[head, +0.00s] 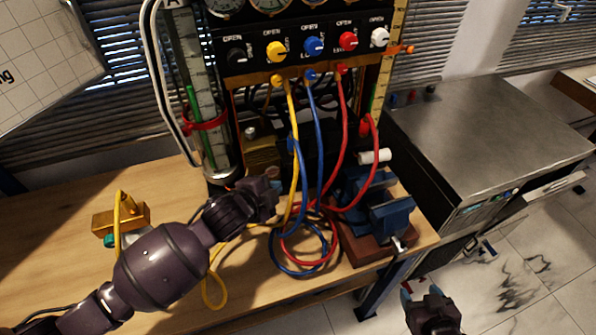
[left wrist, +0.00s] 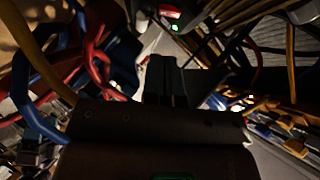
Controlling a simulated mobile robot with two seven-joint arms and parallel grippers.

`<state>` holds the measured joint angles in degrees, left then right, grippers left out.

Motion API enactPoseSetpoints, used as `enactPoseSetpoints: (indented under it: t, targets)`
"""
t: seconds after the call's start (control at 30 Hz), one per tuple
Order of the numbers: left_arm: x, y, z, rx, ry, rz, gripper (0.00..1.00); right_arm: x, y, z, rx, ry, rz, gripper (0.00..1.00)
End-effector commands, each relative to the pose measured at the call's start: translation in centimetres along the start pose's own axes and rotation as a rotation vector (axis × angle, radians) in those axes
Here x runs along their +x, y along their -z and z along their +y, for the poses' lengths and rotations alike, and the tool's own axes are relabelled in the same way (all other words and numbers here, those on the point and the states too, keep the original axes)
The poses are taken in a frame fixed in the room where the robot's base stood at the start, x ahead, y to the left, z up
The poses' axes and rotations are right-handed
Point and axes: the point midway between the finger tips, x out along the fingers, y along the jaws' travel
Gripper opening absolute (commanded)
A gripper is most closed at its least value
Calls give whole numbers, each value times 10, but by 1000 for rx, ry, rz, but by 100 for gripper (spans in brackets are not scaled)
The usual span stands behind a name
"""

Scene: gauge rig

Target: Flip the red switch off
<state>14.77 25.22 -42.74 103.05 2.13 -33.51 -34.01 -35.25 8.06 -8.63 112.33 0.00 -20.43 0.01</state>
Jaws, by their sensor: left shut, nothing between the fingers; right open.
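In the left wrist view, a small red part in a pale frame (left wrist: 170,11), with a green light below it, shows at the top edge; it looks like the red switch, but its position is too small and dark to tell. I cannot make it out in the head view. My left gripper (head: 270,188) is shut and empty, over the bench beside the hanging hoses. Its fingers (left wrist: 165,78) also show in the left wrist view, apart from and below the red part. My right gripper (head: 422,294) is open and empty, low at the right, off the bench.
A gauge panel (head: 296,62) has black, yellow, blue, red and white knobs. Yellow, blue and red hoses (head: 318,135) hang from it and coil on the bench (head: 50,240). A blue vise (head: 385,215) stands at the bench's right end. A metal-topped box (head: 490,115) is beyond.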

Motion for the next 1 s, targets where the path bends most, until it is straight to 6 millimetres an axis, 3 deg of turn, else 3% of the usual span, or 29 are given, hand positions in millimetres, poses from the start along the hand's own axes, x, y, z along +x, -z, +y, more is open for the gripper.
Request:
enactPoseSetpoints:
  t: [0.37, 1.0]
  targets:
    - [8, 1, -1, -3, 2, 1, 0, 0, 4, 0, 0, 0, 7, 61]
    - [88, 1, -1, -3, 1, 1, 0, 0, 2, 0, 0, 0, 3, 61]
